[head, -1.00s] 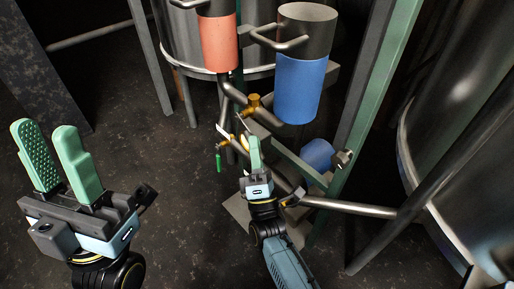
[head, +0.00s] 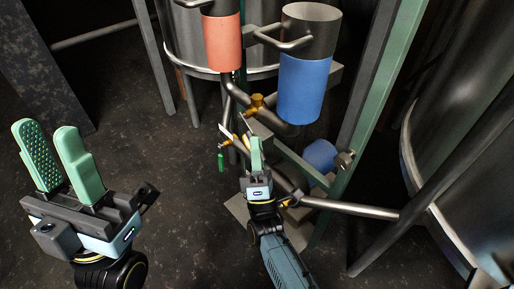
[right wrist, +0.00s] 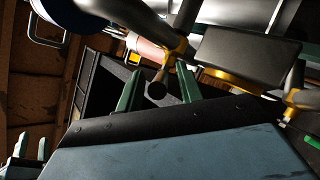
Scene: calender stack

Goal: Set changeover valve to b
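A brass valve (head: 257,103) sits on the pipework below a red cylinder (head: 222,44) and a blue cylinder (head: 305,88). My right gripper (head: 256,143) is just below it in the head view, fingers pointing up. In the right wrist view, a short rod with a dark round end (right wrist: 157,90) hangs from a brass fitting (right wrist: 178,50). The end lies between the two green fingers, with gaps on both sides. I cannot tell position marks. My left gripper (head: 44,130) is open and empty at the left, away from the pipes.
A small green handle (head: 221,162) hangs beside a yellow fitting (head: 227,143) left of my right gripper. A green frame post (head: 358,120) and a slanting pipe (head: 350,208) stand to the right. A large metal tank (head: 445,130) fills the right edge. Floor at the left is open.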

